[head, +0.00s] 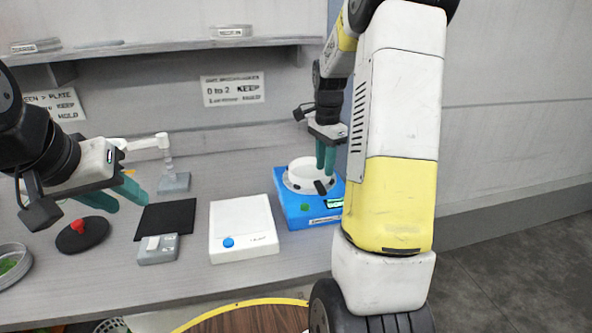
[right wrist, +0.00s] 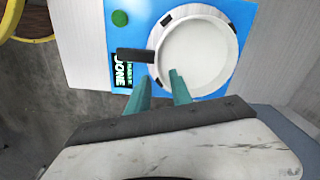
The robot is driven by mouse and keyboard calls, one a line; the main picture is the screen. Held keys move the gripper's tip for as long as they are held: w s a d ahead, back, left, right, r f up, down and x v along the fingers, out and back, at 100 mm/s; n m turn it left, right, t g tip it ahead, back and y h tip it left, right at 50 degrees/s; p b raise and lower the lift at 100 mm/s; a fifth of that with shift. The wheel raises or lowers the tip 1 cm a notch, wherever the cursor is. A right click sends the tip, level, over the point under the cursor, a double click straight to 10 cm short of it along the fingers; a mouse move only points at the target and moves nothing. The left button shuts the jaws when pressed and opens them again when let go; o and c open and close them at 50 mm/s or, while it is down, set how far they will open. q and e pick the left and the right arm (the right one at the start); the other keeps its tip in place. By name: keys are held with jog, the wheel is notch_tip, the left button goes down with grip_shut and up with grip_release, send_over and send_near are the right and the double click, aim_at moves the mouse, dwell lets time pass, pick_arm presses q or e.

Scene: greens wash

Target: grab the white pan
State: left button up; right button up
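The white pan (head: 296,178) sits on a blue device (head: 293,215) at the back right of the counter. In the right wrist view the pan (right wrist: 197,57) is round, and its short black handle (right wrist: 136,55) points left. My right gripper (head: 325,158) is open above the pan. Contact cannot be told. My left gripper (head: 130,204) is open and empty over the left part of the counter.
A white box with a blue button (head: 240,215) stands left of the blue device. Further left are a black mat (head: 168,218), a grey device (head: 158,250), and a black disc with a red knob (head: 83,235). A bowl of greens (head: 10,268) is at far left.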

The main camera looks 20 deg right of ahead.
aim_at(313, 177)
jog(key=shift+s+f, duration=0.1)
jog(key=shift+f, duration=1.45)
grip_shut()
